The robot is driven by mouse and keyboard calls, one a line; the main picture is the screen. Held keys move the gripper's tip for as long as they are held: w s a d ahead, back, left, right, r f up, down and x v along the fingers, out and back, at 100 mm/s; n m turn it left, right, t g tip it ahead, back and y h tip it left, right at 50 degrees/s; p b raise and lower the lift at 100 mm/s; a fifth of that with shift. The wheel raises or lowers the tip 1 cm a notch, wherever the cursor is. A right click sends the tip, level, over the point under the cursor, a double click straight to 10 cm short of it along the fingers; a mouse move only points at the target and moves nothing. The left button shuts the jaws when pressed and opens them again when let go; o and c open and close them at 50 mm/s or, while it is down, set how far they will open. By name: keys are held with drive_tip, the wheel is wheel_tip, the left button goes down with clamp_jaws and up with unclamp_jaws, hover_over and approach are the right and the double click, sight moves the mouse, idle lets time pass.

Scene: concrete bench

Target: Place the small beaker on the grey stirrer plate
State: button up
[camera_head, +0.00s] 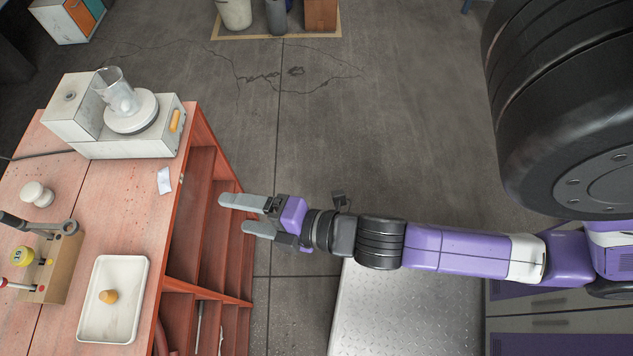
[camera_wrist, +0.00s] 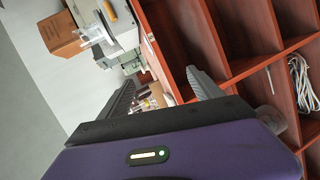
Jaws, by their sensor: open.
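The small clear glass beaker (camera_head: 117,92) stands on the round pale plate (camera_head: 145,112) of the stirrer, a boxy light-grey unit (camera_head: 125,148) at the back of the bench. The beaker looks upright, its base within the plate's rim. My gripper (camera_head: 234,213) is open and empty, out past the bench's right edge and well apart from the beaker. In the wrist view its two grey fingers (camera_wrist: 163,90) are spread with nothing held between them. The beaker (camera_wrist: 94,31) shows small at the upper left there.
The bench (camera_head: 60,210) also holds a white tray (camera_head: 85,322) with a small orange-brown object (camera_head: 108,296), a tan rack (camera_head: 62,268) with tools, a white knob-like item (camera_head: 37,194) and a paper scrap (camera_head: 164,181). Red shelves (camera_head: 205,240) lie below the bench edge.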

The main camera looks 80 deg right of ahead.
drive_tip(key=s+r+m, duration=0.2)
drive_tip(key=s+m, duration=0.4)
drive_tip(key=m, duration=0.1)
drive_tip(key=s+r+m+y, duration=0.1)
drive_tip(key=s+r+m, duration=0.2)
drive_tip(key=s+m, duration=0.4)
drive_tip(key=shift+s+a+r+m, duration=0.25)
drive_tip(key=shift+a+m, duration=0.15)
drive_tip(key=shift+m, duration=0.4)
